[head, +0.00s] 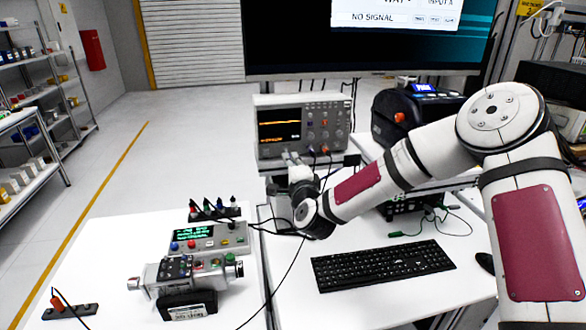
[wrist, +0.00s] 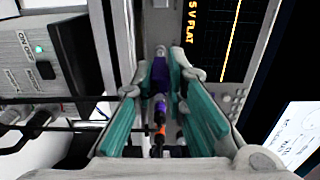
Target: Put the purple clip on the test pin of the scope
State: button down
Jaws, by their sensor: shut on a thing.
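The purple clip (wrist: 160,73) sits between the fingertips of my gripper (wrist: 159,76), which is shut on it, with teal pads at both sides. A small grey tip or pin (wrist: 160,50) shows just beyond the clip; I cannot tell whether they touch. The scope (wrist: 228,75) is close by, its screen at the upper right of the wrist view. In the head view my gripper (head: 291,160) is at the lower left front of the scope (head: 333,103). There the clip and test pin are hidden or too small to tell.
Purple (wrist: 160,104) and orange (wrist: 159,130) plugs lie close below the clip in the wrist view. A grey power unit (wrist: 42,60) is at its left. A keyboard (head: 383,268) lies on the bench. A servo rig (head: 190,274) and a clip rack (head: 214,213) stand at left.

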jog(key=shift+b+x, duration=0.65)
jog(key=shift+x, duration=0.95)
jog(key=shift+p, duration=0.35)
dwell(1.3)
jog(key=c, duration=1.5)
grip_release()
jog(key=shift+w, duration=0.1)
jog(key=shift+c, duration=0.2)
jog(key=p+v, duration=0.4)
jog(key=v, duration=0.3)
jog(key=shift+p, duration=0.35)
